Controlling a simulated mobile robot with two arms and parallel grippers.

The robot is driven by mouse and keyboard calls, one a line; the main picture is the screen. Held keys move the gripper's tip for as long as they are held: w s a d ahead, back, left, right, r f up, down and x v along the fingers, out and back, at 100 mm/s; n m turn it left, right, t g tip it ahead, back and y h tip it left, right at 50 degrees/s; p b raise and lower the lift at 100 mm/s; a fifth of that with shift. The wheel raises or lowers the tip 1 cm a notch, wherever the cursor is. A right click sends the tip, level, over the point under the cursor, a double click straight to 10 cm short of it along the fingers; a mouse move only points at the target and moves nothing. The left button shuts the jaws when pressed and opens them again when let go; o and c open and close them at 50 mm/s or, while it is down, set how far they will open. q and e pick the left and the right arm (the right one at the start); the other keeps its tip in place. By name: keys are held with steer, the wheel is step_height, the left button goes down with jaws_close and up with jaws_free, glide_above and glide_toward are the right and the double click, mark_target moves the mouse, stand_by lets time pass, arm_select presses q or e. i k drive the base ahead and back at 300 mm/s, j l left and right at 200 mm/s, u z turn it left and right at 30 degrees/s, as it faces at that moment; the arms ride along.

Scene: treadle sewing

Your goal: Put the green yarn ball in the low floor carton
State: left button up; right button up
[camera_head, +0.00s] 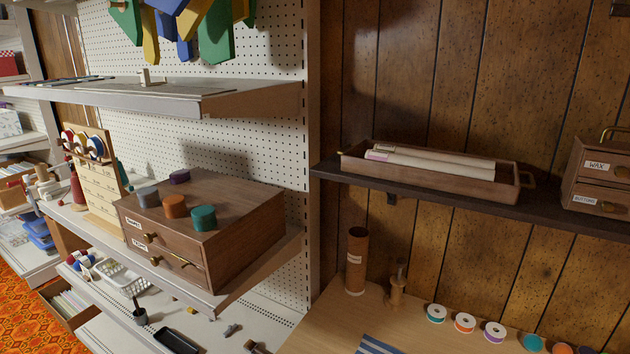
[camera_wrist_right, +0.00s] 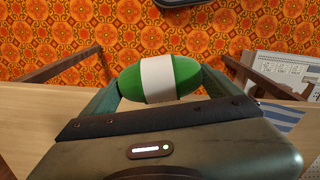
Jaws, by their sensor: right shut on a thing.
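The green yarn ball (camera_wrist_right: 130,83) with a white band around its middle shows in the right wrist view. My right gripper (camera_wrist_right: 160,82) is shut on it, with one finger at each end of the ball. The ball is seen against an orange patterned carpet. I cannot make out the low floor carton in either view. No gripper shows in the head view, and my left gripper is in neither view.
In the head view, a wooden drawer box (camera_head: 245,225) with several spools stands on a shelf. A light wooden table (camera_head: 410,325) holds a brown cylinder (camera_head: 356,262) and thread spools. In the wrist view, wooden edges flank the gripper; patterned carpet (camera_wrist_right: 60,35) lies beyond.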

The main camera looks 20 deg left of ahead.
mark_target(80, 301)
steer(key=j+z, duration=0.2)
steer(key=j, duration=3.1)
steer(key=i+j+z, duration=0.1)
steer(key=j, duration=1.55)
steer(key=j+z, duration=0.1)
steer(key=j, duration=1.5)
steer(key=j+z, duration=0.1)
steer(key=j, duration=1.55)
steer(key=k+j+z, duration=0.1)
steer(key=j, duration=1.55)
steer(key=i+j, duration=0.1)
steer(key=j, duration=0.95)
steer(key=i+j+z, duration=0.15)
steer(key=j, duration=0.95)
